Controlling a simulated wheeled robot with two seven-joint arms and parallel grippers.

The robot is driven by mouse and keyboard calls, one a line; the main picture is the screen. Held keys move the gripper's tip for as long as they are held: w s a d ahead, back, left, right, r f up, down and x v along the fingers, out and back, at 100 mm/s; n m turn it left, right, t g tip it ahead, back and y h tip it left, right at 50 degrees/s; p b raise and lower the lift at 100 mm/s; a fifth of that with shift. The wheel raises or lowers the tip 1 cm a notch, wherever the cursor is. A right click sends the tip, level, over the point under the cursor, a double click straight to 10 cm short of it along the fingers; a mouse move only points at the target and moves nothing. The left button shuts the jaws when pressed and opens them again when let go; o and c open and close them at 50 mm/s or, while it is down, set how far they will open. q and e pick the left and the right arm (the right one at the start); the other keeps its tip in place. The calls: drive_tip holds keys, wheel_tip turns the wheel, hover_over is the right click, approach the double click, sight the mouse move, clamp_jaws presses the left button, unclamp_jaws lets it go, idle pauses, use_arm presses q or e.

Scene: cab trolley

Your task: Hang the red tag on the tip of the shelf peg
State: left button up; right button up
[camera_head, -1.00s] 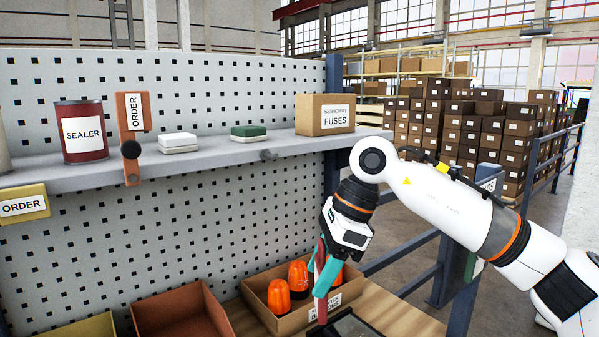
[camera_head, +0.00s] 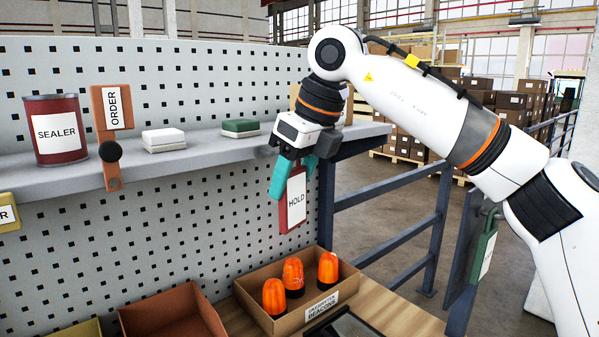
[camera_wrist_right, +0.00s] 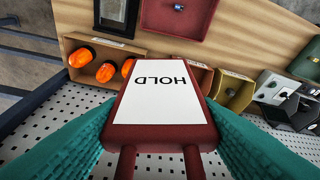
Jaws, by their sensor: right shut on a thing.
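The red tag (camera_head: 294,222) has a white label reading HOLD. My right gripper (camera_head: 289,182) is shut on it, with the tag hanging below the teal fingers, clear of the beacon box. In the right wrist view the tag (camera_wrist_right: 163,140) fills the middle between the fingers, its label upside down; two red bars run from it to the bottom edge. The gripper is in front of the right part of the grey shelf (camera_head: 210,152), near its front edge. My left gripper is out of view.
An orange ORDER tag (camera_head: 113,168) hangs at a dark round-ended peg (camera_head: 110,151) farther left. A sealer can (camera_head: 55,130), a white box (camera_head: 163,140) and a green box (camera_head: 240,127) stand on the shelf. Below is a cardboard box (camera_head: 288,322) of orange beacons.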

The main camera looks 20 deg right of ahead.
drive_tip(key=w+a+f+p, duration=0.1)
drive_tip(key=w+a+p, duration=0.1)
drive_tip(key=w+p, duration=0.2)
drive_tip(key=shift+w+a+f+p, duration=0.2)
drive_tip(key=shift+w+a+p, duration=0.15)
drive_tip(key=shift+w, duration=1.05)
drive_tip(key=o, duration=1)
drive_tip(key=shift+o, duration=0.2)
